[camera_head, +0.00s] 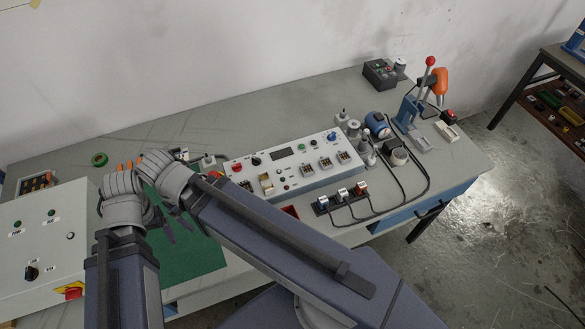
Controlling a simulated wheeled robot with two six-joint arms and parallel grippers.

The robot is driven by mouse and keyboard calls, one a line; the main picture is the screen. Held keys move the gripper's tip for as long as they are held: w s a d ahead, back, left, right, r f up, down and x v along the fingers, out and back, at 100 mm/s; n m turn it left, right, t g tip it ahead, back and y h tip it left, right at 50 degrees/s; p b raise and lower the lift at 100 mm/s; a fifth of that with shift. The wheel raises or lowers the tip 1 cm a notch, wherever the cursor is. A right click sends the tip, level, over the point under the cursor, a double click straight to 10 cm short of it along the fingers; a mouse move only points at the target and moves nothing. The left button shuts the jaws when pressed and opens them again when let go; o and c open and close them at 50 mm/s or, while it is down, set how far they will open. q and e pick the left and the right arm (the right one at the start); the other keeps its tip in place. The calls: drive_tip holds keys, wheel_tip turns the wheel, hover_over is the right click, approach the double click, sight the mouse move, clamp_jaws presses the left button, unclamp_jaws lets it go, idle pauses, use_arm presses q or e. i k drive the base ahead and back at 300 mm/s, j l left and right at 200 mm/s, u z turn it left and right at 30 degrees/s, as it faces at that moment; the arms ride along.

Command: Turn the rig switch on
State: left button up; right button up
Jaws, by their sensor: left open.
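No switch carries a label I can read as the rig's. A white control panel (300,186) stands mid-bench with knobs, buttons and small sockets. A black rotary knob (256,161) is on its upper left. A light grey box (50,245) at the left carries another black rotary switch (32,273) and a red knob on a yellow plate (72,292). The switch positions are too small to tell. My left gripper (178,227) is open and empty over the green mat (195,248), between the box and the panel. My right gripper is not in view.
A black strip with three plugs or switches (342,197) lies in front of the panel, with cables to its right. A lever press (425,105) and a small dark control box (384,74) stand at the bench's far right.

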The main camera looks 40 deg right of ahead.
sight(236, 167)
drive_tip(key=k+l+z, duration=0.1)
drive_tip(key=l, duration=1.55)
drive_tip(key=k+z, duration=0.05)
drive_tip(key=k, duration=0.05)
